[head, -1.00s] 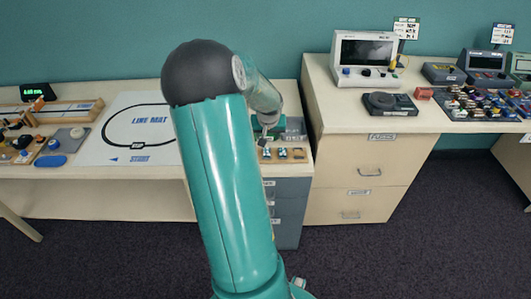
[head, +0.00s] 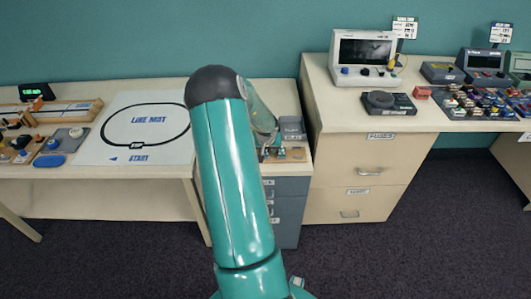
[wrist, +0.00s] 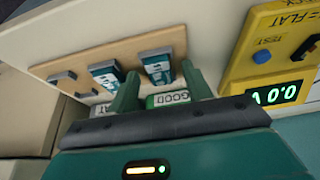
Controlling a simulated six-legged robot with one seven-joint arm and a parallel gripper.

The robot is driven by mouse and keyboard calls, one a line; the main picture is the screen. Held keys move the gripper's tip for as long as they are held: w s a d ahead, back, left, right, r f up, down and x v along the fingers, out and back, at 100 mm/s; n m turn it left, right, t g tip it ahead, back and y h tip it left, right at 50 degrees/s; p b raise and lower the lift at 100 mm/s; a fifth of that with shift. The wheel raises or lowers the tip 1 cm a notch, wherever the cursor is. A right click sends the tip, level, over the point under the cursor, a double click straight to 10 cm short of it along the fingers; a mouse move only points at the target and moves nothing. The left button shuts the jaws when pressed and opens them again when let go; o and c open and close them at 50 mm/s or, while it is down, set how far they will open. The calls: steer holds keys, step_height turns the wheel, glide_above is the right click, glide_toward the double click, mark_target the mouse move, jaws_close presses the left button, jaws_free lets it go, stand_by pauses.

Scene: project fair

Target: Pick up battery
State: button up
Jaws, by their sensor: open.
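A green battery (wrist: 168,99) with a white label reading "GOOD" shows in the wrist view between the two fingers of my open gripper (wrist: 160,72). Its lower part is hidden by the gripper body, and I cannot tell whether a finger touches it. A second battery (wrist: 100,108), its label ending in "AT", lies left of the left finger and is partly hidden. In the head view my arm covers the gripper and the batteries.
A yellow tester (wrist: 262,70) with a blue button and lit display stands close on the right. Beyond the fingers lies a wooden board (wrist: 130,54) with small modules. In the head view a line mat (head: 112,151) lies left, and a higher cabinet (head: 345,115) stands right.

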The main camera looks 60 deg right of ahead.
steer(key=shift+c, duration=0.2)
steer(key=c, duration=1)
steer(key=shift+r, duration=0.15)
